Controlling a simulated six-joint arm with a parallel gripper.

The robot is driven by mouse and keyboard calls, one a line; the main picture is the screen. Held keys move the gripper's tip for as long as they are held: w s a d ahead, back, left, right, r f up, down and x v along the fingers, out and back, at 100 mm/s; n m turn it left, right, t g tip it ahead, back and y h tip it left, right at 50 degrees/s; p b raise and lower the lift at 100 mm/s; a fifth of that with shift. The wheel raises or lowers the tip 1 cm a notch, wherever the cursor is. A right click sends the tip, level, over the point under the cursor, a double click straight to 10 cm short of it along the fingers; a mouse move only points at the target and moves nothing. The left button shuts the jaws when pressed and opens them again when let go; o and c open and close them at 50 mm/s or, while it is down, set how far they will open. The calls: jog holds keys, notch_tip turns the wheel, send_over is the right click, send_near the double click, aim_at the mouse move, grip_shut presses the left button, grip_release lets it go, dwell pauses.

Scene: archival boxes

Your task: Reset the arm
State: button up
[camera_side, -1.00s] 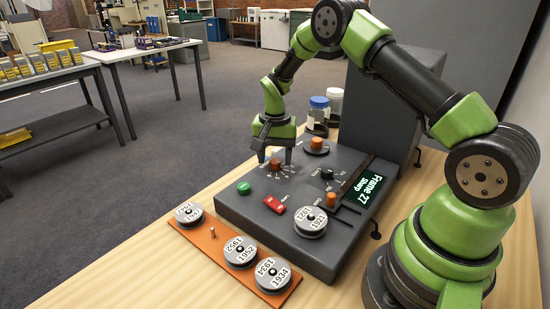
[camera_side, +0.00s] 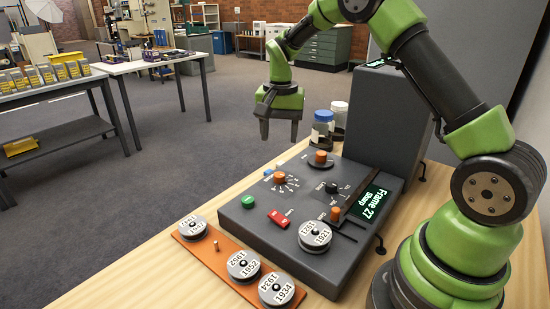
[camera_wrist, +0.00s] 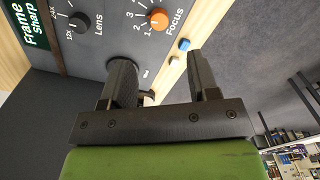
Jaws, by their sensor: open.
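My gripper (camera_side: 279,127) is open and empty, raised above the back left of the grey machine (camera_side: 262,218). In the wrist view my gripper (camera_wrist: 165,80) has its two dark fingers apart with nothing between them. The orange focus knob (camera_side: 280,178) stands on the machine below, clear of the fingers; it also shows in the wrist view (camera_wrist: 158,19). The display (camera_side: 370,202) reads "Frame 27 Sharp". A reel marked 1921 (camera_side: 315,235) sits on the machine near its front.
An orange board (camera_side: 217,257) in front holds reels marked 1952 (camera_side: 243,265) and 1934 (camera_side: 276,289), plus another reel (camera_side: 192,227) and a bare peg. Two jars (camera_side: 322,127) stand behind the machine. The wooden table is clear at left.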

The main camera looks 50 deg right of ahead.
jog(key=s+a+r+n+t, duration=0.2)
jog(key=s+a+r, duration=0.2)
jog(key=r, duration=0.5)
jog(key=s+a+r+n+t+y, duration=0.1)
jog(key=s+a+r+n+t, duration=0.1)
jog(key=s, duration=0.7)
jog(key=s+a+r+n+t+y, duration=0.1)
jog(key=s+a+r+n+t, duration=0.2)
jog(key=s+a, duration=0.3)
jog(key=s+r, duration=0.1)
jog(key=s, duration=0.2)
jog(key=shift+s+a+n, duration=0.15)
jog(key=shift+s+n, duration=0.2)
jog(key=shift+n, duration=0.05)
dwell(2.4)
